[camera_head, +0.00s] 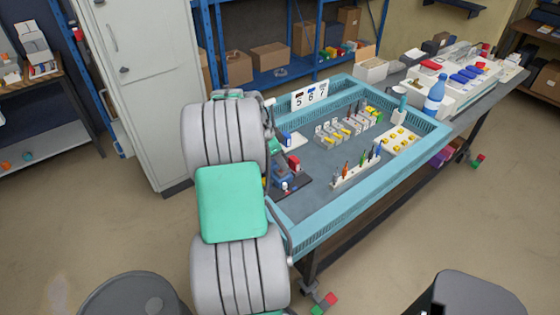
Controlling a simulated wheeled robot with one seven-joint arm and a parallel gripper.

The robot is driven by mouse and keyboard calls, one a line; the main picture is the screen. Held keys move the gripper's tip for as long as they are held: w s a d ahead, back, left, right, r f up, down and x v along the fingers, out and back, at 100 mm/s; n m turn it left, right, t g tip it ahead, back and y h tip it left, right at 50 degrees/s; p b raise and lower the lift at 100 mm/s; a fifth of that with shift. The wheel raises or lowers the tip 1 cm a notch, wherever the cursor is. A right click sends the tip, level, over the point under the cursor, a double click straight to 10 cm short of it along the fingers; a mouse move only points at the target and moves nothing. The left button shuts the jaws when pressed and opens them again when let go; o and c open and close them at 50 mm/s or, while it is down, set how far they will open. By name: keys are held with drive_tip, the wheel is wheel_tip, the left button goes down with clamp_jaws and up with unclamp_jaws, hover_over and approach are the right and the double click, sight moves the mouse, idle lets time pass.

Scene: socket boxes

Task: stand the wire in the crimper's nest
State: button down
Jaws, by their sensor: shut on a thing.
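A small dark-based device with blue and red parts (287,180), which looks like the crimper, sits at the left end of the blue-walled tray (330,232). My arm partly covers it, and its nest cannot be made out. A pale rack (357,172) in the tray's front part holds several upright thin pieces with orange, green and blue colours. I cannot tell whether the wire is among them. My gripper is hidden behind my own grey and green arm links, so what it holds does not show.
Grey connector-like boxes (335,131) stand mid-tray, and a pale plate with yellow pieces (398,140) lies at right. A sign reading 5 6 7 (310,95) stands at the back wall. A blue bottle (435,95) stands beyond the tray's right corner. Bare tray floor (320,165) shows centrally.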

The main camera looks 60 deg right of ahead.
drive_tip(key=shift+f+b, duration=0.35)
drive_tip(key=shift+f, duration=0.15)
drive_tip(key=c, duration=0.9)
unclamp_jaws()
drive_tip(key=shift+r, duration=0.15)
wheel_tip(320, 180, up, 7)
drive_tip(key=p, duration=0.4)
drive_tip(key=shift+r+p, duration=0.15)
drive_tip(key=shift+p, duration=0.2)
